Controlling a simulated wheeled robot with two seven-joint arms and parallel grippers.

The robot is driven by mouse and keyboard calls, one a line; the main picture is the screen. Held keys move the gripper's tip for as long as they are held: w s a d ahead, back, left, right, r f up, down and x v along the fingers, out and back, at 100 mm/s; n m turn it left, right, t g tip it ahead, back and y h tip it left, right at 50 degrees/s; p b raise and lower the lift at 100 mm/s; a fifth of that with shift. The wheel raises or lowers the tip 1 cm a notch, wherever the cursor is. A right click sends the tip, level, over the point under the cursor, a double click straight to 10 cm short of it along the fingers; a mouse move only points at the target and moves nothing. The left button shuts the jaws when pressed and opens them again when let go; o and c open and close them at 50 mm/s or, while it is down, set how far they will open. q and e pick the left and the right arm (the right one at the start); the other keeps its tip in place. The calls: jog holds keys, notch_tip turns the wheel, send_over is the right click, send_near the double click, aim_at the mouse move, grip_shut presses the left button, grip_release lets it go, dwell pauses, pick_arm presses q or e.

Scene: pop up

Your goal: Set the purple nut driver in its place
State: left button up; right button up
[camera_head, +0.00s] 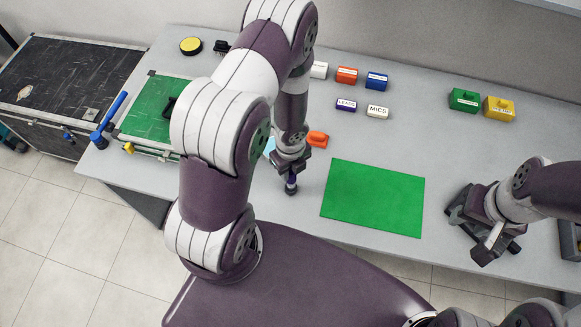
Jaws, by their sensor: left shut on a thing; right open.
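My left gripper (291,170) points down over the table, left of the green mat (373,198). It is shut on a small upright thing with a purple-blue band, which looks like the purple nut driver (291,181). Most of the driver is hidden by the gripper, and I cannot tell whether its lower end touches the table. My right gripper (484,232) is open at the right, beyond the mat's right edge, with nothing seen in it. No marked place for the driver can be made out.
An orange thing (318,139) lies just behind the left gripper. Labelled blocks, including the LEADS block (346,104) and MICS block (377,112), stand at the back. A green-topped case (145,122) is at left, partly behind my arm. The mat is bare.

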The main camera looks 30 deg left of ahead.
pick_arm(q)
jog(key=shift+f+b, duration=0.45)
jog(key=shift+f, duration=0.2)
jog(key=o, duration=1.1)
jog(key=shift+r, duration=0.1)
notch_tip(320, 180, up, 13)
jog(key=p, duration=0.8)
jog(key=shift+f, duration=0.2)
